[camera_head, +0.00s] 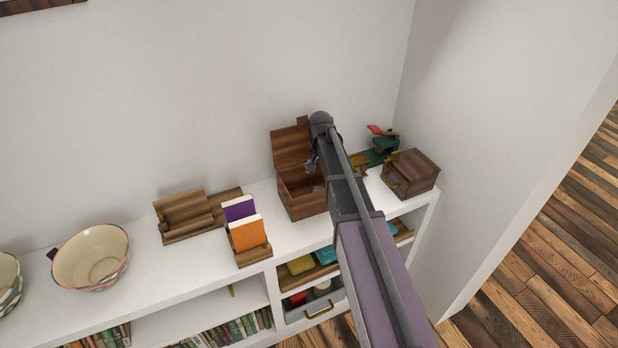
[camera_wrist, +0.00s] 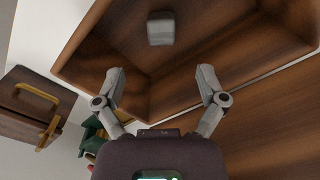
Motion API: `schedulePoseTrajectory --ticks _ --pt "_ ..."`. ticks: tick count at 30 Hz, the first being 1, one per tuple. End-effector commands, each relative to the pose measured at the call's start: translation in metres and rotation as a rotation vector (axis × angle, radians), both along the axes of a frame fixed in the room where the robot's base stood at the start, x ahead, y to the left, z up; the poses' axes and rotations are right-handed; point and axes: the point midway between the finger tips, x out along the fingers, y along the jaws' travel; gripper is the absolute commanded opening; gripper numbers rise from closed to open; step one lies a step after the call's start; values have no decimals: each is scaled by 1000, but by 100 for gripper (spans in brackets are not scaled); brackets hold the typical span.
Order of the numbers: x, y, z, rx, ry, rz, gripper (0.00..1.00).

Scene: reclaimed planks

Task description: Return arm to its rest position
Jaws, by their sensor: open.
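My arm reaches from the lower right of the head view over the white shelf unit (camera_head: 150,285). My gripper (camera_wrist: 160,82) is open in the wrist view, with nothing between its fingers. It is over an open wooden box (camera_wrist: 235,45), whose lid stands raised at the back in the head view (camera_head: 291,146). A small grey block (camera_wrist: 160,28) lies inside the box, apart from the fingers. In the head view my arm hides part of the box, and the fingertips are hard to make out there.
A closed wooden box (camera_head: 411,174) and a green object (camera_head: 380,148) stand right of my arm. Left are a wooden holder (camera_head: 186,215), a rack with purple (camera_head: 238,209) and orange (camera_head: 248,234) cards, and a bowl (camera_head: 91,258). A wall (camera_head: 500,110) rises at right.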

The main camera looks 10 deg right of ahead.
Motion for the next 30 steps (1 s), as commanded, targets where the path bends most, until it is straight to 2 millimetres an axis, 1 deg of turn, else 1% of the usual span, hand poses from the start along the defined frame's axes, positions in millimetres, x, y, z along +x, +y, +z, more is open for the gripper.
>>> schedulePoseTrajectory --ticks 13,17,20,23,26,27,29,30 --pt "0 0 0 0 0 0 91" --pt "-8 1 4 0 0 11 91" --pt "-24 2 10 0 0 35 91" --pt "-48 4 19 0 0 74 91" --pt "-80 7 32 0 0 129 91" --pt "-94 8 37 0 0 153 91" --pt "-116 9 45 0 0 193 91" --pt "-131 10 50 0 0 220 91"
